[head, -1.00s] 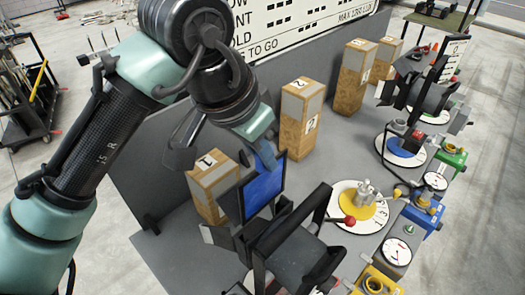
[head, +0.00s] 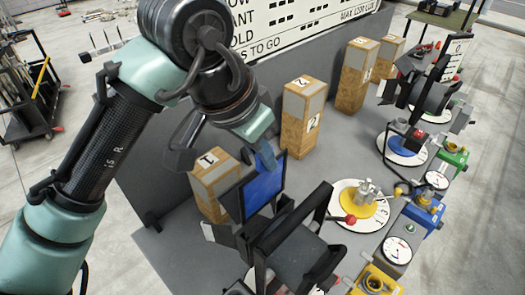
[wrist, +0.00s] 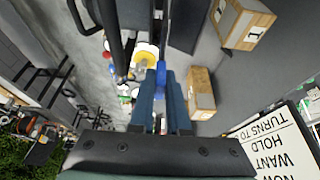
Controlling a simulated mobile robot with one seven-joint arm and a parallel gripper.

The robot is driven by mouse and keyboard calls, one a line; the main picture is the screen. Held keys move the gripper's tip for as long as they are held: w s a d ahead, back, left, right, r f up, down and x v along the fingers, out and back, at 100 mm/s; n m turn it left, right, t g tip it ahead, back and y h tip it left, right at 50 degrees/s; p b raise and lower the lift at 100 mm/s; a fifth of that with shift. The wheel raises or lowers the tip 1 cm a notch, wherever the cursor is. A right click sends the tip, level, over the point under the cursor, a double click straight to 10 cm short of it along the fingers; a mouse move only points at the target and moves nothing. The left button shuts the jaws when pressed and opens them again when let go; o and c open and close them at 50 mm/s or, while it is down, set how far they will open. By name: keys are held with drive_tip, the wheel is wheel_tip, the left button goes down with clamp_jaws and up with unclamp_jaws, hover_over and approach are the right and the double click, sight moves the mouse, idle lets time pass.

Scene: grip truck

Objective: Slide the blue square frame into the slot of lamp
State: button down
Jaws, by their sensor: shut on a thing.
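The blue square frame (head: 265,190), a blue sheet in a dark border, stands tilted in front of the lamp. My gripper (head: 266,157) is shut on its upper edge. In the wrist view the frame (wrist: 161,75) shows nearly edge-on between my fingers. The black lamp (head: 308,258), with open flaps, stands just right of and below the frame. The frame overlaps the lamp's left flap in the head view. I cannot tell whether they touch, and the slot itself is not clearly visible.
Cardboard boxes (head: 300,125) stand on the grey truck bed, one (head: 213,185) close behind the frame. A round dial with a yellow centre (head: 355,212) and a red-knobbed lever lies right of the lamp. A second black lamp (head: 436,97) stands farther back.

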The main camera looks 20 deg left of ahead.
sight(264, 207)
drive_tip(key=shift+f, duration=0.1)
drive_tip(key=shift+f+b, duration=0.35)
drive_tip(key=shift+f, duration=0.25)
idle(0.4)
drive_tip(key=shift+f+b, duration=4.15)
drive_tip(key=shift+f, duration=1.7)
drive_tip(key=c, duration=0.8)
unclamp_jaws()
drive_tip(key=v, duration=1.3)
drive_tip(key=shift+s, duration=0.1)
